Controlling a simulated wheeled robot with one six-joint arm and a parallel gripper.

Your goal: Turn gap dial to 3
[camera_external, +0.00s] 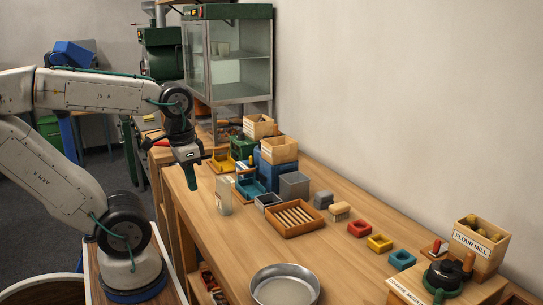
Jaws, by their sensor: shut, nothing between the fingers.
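My gripper (192,181) hangs pointing down over the far left part of the wooden bench, left of the small bins. Its fingers are together, with nothing held. At the lower right stands a small wooden flour mill (476,246) with a "FLOUR MILL" label. A black round part (444,275) with a green band and a brown knob is on its base, and a white label strip (405,291) is on the front edge. I cannot tell which part is the gap dial, and no dial number is readable. My gripper is far from the mill.
The bench (345,258) bears a round metal pan (284,268), a slatted wooden tray (268,222), a brush (340,210), and red, yellow and blue small trays (380,243). Bins and boxes (278,150) crowd the far end. A glass cabinet (229,60) stands behind.

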